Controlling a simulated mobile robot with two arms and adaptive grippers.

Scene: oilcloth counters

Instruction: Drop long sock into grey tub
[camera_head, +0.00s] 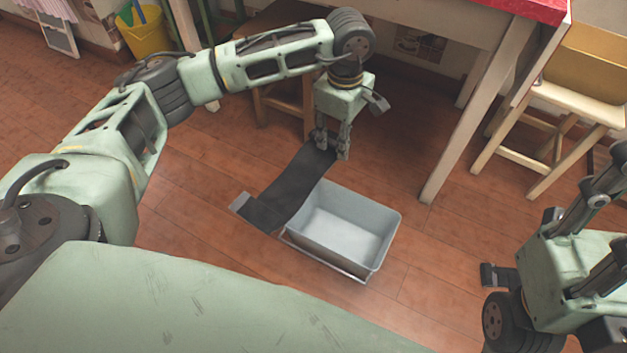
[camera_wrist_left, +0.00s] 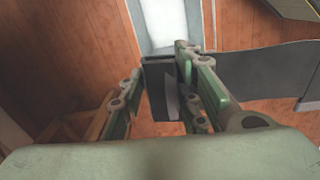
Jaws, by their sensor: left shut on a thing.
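A long dark sock (camera_head: 292,188) with a light grey end hangs from my left gripper (camera_head: 331,146) in the head view. The gripper is shut on its upper end. The sock slants down to the left, past the left side of the grey tub (camera_head: 385,245). The tub stands on the floor and looks empty. In the left wrist view, the sock (camera_wrist_left: 262,72) is between the fingers of my left gripper (camera_wrist_left: 178,85), with part of the tub (camera_wrist_left: 165,25) beyond.
A table (camera_head: 440,22) with a red cloth stands behind the tub, its leg close on the right. A wooden stool (camera_head: 555,100) is at the right. A yellow bucket (camera_head: 146,35) stands at the back left. Open wooden floor (camera_head: 190,215) lies left of the sock.

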